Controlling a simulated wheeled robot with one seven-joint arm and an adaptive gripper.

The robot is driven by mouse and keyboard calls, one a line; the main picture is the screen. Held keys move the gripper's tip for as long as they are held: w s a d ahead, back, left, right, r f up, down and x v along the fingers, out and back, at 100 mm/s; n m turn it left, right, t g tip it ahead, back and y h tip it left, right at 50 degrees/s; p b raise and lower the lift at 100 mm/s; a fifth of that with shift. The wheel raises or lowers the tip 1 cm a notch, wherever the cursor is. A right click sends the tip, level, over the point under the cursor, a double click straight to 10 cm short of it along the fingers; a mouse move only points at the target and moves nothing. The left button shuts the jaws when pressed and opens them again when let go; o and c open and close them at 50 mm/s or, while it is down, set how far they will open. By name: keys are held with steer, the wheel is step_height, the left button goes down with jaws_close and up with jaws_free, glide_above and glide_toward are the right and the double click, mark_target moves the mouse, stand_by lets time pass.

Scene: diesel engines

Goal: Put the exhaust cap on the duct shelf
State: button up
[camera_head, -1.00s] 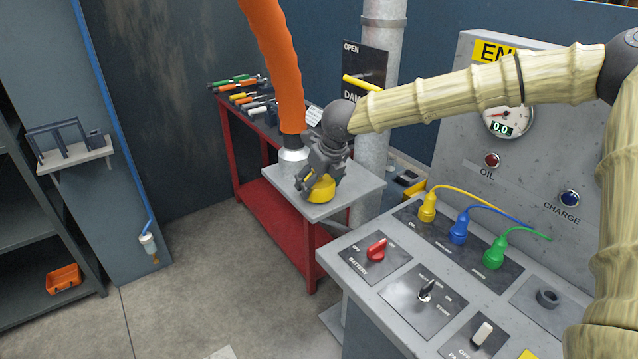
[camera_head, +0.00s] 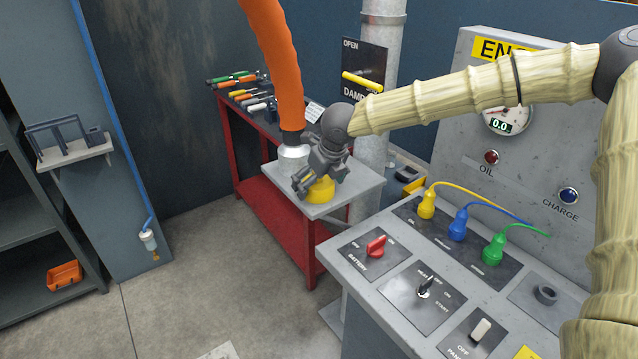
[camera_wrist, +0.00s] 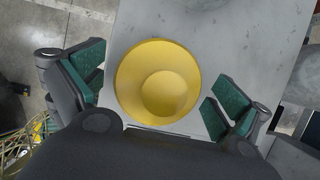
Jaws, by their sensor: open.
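The exhaust cap is a round yellow piece (camera_head: 322,190) resting on the small grey duct shelf (camera_head: 347,196). The wrist view shows the cap (camera_wrist: 158,82) from above on the grey shelf top (camera_wrist: 215,38). My gripper (camera_head: 308,180) is at the cap, partly in front of it in the head view. In the wrist view, my gripper (camera_wrist: 155,88) is open, with a green-padded finger on each side of the cap. A gap shows between the cap and each finger.
An orange hose with a metal end (camera_head: 293,158) hangs at the shelf's left, close to my gripper. A red tool bench (camera_head: 270,208) stands behind, and a grey pipe (camera_head: 377,110) rises beside the shelf. The control console (camera_head: 400,290) is at front right.

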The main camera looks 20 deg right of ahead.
steer(key=b+v, duration=0.1)
steer(key=v, duration=1.1)
steer(key=shift+r+b, duration=0.2)
steer(key=shift+b, duration=0.15)
steer(key=shift+w, duration=0.1)
stand_by(0.7)
